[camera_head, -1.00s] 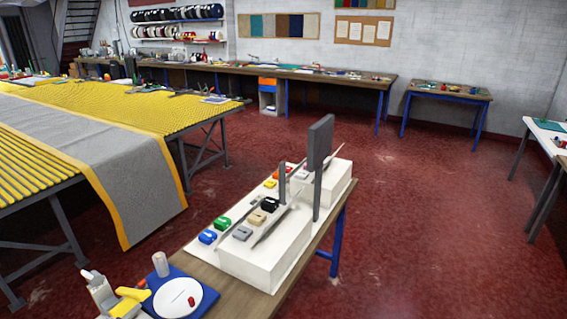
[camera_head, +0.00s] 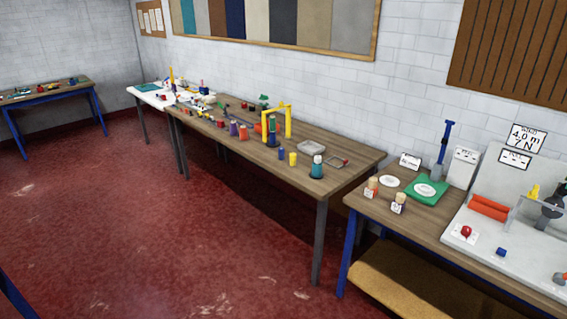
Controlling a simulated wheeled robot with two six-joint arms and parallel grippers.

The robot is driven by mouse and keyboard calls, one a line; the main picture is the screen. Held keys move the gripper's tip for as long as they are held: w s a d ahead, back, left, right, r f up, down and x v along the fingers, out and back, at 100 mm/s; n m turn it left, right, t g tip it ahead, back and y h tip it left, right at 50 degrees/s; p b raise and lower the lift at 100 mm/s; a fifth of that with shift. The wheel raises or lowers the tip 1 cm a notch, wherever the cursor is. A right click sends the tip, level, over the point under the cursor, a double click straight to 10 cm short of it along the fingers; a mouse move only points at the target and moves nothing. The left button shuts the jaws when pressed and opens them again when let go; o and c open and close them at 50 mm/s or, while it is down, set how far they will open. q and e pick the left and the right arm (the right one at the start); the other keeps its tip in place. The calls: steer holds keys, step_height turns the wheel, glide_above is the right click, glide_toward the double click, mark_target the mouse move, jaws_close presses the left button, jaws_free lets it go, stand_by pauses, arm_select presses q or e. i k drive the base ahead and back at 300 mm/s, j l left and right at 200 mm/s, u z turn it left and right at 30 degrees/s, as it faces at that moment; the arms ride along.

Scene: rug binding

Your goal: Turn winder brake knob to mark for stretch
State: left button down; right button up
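At the right, a pale grey machine (camera_head: 500,262) stands on a wooden bench. A grey knob-like part with orange (camera_head: 560,278) is cut by the right edge. I cannot tell which of these is the winder brake knob, and any mark is too small to read. Neither of my grippers is in view.
Left of the machine are a green mat (camera_head: 427,190) with a white disc, and small labelled pieces. A long wooden table (camera_head: 350,165) with several bottles and a yellow frame (camera_head: 277,122) runs along the wall. Red floor (camera_head: 180,230) is open in front.

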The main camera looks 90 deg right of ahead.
mark_target(466, 230)
steer(key=z, duration=4.75)
